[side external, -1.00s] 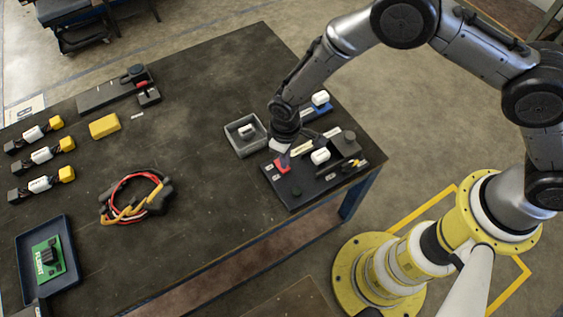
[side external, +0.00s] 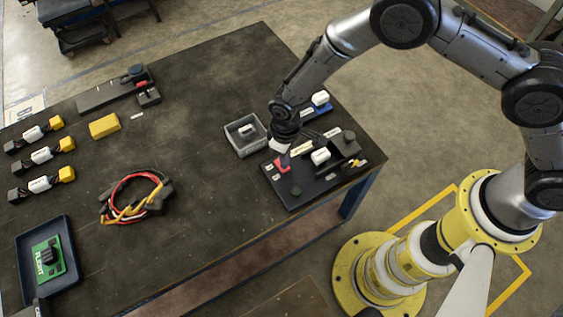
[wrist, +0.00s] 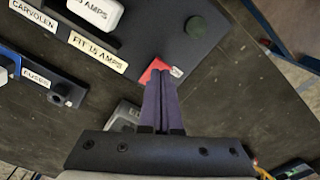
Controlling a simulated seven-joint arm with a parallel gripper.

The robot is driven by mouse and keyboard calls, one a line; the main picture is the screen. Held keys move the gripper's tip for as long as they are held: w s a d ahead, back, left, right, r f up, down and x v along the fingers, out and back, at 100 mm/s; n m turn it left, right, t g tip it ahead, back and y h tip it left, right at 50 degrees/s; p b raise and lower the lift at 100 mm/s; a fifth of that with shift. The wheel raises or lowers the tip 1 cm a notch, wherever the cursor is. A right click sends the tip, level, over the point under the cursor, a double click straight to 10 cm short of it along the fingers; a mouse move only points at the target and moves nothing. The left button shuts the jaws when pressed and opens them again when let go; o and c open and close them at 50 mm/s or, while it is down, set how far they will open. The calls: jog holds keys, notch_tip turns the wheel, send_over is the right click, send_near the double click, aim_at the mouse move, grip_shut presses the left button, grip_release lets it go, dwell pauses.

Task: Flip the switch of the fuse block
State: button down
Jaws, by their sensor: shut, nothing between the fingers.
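The fuse block is a dark board (side external: 318,188) near the right end of the table, with a red switch (side external: 284,162) at its left side. In the wrist view the red switch (wrist: 152,70) shows just beyond my fingertips, partly covered by them. My gripper (side external: 285,160) is shut and empty, pointing down at the red switch. In the wrist view its purple fingers (wrist: 160,75) are pressed together over the red switch's edge. I cannot tell whether they touch it. A white block labelled with amps (wrist: 97,12) and a dark round knob (wrist: 196,27) are on the board.
A grey open bin (side external: 245,148) with a white piece stands left of the board. A blue fuse holder (side external: 318,108) lies behind it. A red and yellow cable bundle (side external: 135,198) and a tray with a green board (side external: 48,256) lie further left. The table between is clear.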

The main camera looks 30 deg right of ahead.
jog(key=shift+f, duration=1)
dwell(0.4)
jog(key=shift+r, duration=3.55)
